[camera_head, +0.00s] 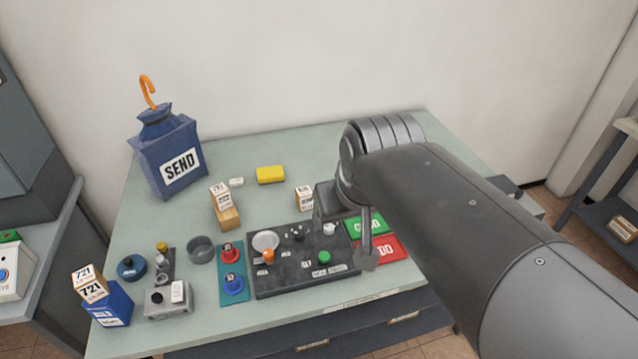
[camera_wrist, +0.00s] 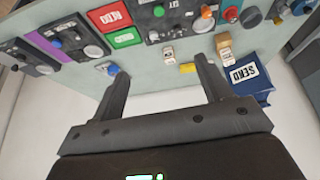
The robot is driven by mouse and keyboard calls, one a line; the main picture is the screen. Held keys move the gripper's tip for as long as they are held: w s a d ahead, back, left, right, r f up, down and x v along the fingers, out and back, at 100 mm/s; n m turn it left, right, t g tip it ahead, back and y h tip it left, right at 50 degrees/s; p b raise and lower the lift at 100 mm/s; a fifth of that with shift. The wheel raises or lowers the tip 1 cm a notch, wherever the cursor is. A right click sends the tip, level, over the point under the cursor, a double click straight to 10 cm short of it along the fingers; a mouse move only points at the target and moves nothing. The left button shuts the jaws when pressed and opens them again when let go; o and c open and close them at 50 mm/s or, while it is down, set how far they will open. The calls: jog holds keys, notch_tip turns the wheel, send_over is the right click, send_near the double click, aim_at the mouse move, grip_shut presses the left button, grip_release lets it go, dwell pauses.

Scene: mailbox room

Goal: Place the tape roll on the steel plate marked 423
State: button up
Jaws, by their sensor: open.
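A short grey ring (camera_head: 201,249) stands on the table left of the dark control panel; it may be the tape roll, but I cannot be sure. It seems to show in the wrist view too (camera_wrist: 230,14). I cannot read 423 on any plate in either view, and my arm hides the table's right part in the head view. A small light plate-like piece with a blue part (camera_wrist: 109,69) lies near the left finger in the wrist view; its marking is unreadable. My gripper (camera_wrist: 160,70) is open and empty, above the table near the panel's right end.
The dark panel (camera_head: 303,276) carries several knobs and buttons, with green (camera_head: 367,225) and red (camera_head: 386,249) plates beside it. Blue box (camera_head: 108,305) is front left. Back middle is fairly clear.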

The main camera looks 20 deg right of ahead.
jog(key=shift+s+a+f, duration=0.25)
jog(key=shift+s+f, duration=0.3)
jog(key=shift+s, duration=0.25)
jog(key=shift+s+a+f, duration=0.2)
jog(key=shift+s+f, duration=0.3)
jog(key=shift+s, duration=0.3)
